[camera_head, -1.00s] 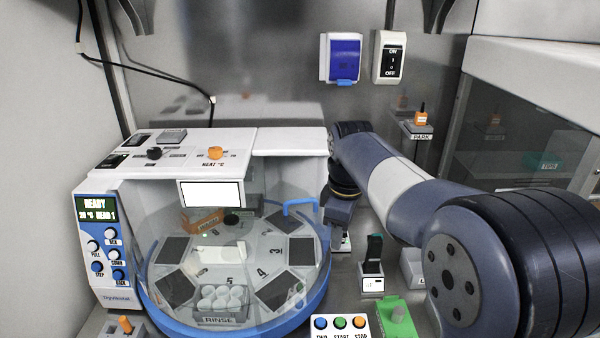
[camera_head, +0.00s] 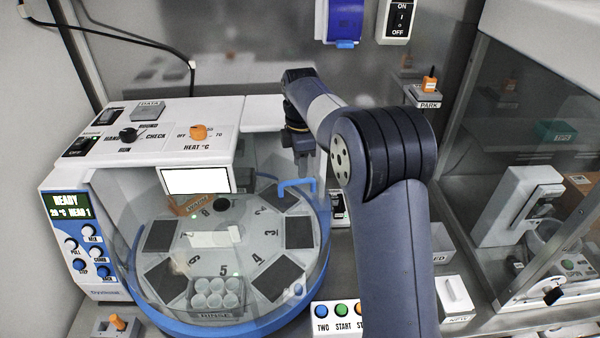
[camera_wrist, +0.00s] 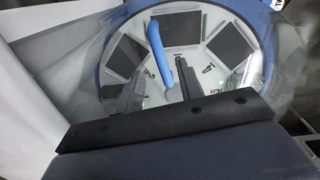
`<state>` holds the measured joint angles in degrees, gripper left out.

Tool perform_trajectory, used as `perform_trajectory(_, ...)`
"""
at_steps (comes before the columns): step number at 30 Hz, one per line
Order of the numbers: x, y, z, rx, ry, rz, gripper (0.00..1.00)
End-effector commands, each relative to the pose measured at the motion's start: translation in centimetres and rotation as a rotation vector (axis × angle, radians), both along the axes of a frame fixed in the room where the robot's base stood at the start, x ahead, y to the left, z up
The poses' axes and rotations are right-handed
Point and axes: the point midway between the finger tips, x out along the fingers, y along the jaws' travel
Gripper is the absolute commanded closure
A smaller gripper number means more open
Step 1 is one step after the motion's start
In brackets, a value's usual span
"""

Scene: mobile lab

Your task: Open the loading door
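The white processor carries a round clear cover (camera_head: 140,225) with a blue rim over a numbered carousel. A blue bar handle (camera_head: 297,184) stands at the cover's right side, and it shows in the wrist view (camera_wrist: 160,54). My gripper (camera_head: 304,160) points down just above and behind this handle. In the wrist view my two dark fingers (camera_wrist: 156,85) are apart, with the handle's lower end appearing between them. Whether they touch it I cannot tell. The cover looks closed over the carousel.
A button box (camera_head: 340,308) stands in front of the carousel. A glass-fronted cabinet (camera_head: 540,130) with a white device inside is at right. A PARK stand (camera_head: 428,98) is on the back wall. My arm hides part of the bench.

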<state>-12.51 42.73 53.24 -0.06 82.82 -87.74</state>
Motion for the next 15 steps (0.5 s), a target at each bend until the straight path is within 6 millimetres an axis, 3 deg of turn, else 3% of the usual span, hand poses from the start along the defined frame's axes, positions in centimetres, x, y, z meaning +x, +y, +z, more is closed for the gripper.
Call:
perform_trajectory(7, 0.0, 0.0, -3.5, 0.000, 0.002, -0.001, 0.64)
perform_trajectory(15, 0.1, 0.0, -4.4, 0.000, -0.001, -0.001, 0.64)
